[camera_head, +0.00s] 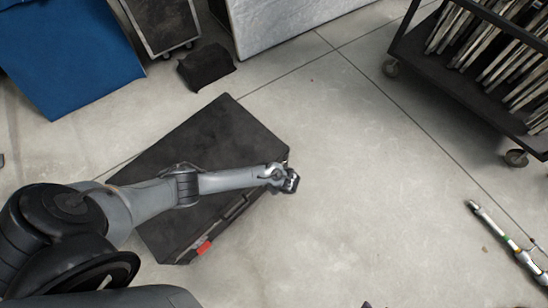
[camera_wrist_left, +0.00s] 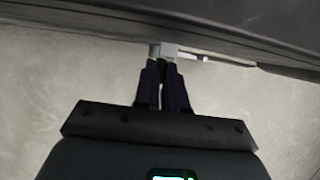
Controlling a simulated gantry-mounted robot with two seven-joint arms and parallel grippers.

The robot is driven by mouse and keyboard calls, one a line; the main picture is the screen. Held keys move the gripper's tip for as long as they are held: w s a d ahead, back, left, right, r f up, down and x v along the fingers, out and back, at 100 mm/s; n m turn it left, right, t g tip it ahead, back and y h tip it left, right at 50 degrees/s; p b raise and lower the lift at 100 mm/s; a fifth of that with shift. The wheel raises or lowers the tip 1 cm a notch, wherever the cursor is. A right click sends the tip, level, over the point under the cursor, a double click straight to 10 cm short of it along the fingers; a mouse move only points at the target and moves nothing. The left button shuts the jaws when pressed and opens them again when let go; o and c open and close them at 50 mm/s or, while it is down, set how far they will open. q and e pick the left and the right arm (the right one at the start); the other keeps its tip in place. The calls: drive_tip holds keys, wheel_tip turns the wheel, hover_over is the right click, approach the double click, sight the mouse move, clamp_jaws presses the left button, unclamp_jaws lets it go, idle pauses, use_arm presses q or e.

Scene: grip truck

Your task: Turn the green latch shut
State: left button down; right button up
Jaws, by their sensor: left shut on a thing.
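A black case (camera_head: 215,140) lies on the floor with a red latch (camera_head: 204,247) near the bottom end of its front edge. My left gripper (camera_head: 290,182) is at the right end of that edge. In the left wrist view my left gripper (camera_wrist_left: 163,72) is shut, its fingertips at a small dark green piece, which looks like the green latch (camera_wrist_left: 162,64), beside a pale metal part (camera_wrist_left: 170,50) on the case's side. Most of the latch is hidden between the fingers. In the head view the gripper covers the latch. My right gripper is not in view.
A dark rack cart (camera_head: 455,65) stands at the upper right, and a metal pole (camera_head: 505,240) lies at the lower right. A blue panel (camera_head: 65,50) and a small black object (camera_head: 207,67) are at the upper left. The floor right of the case is clear.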

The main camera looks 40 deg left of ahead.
use_arm(q)
drive_tip(key=shift+s+f+n+t+p, duration=0.1)
drive_tip(key=shift+s+n+t+p, duration=0.2)
drive_tip(key=shift+t, duration=0.65)
drive_tip(key=shift+s+f+n+t+p, duration=0.1)
drive_tip(key=shift+s+t+p, duration=0.25)
drive_tip(key=shift+t, duration=0.6)
drive_tip(key=c, duration=1.2)
unclamp_jaws()
drive_tip(key=shift+r, duration=0.2)
drive_tip(key=p+v, duration=0.7)
drive_tip(key=v, duration=0.3)
drive_tip(key=shift+r+p, duration=0.3)
drive_tip(key=shift+p, duration=0.05)
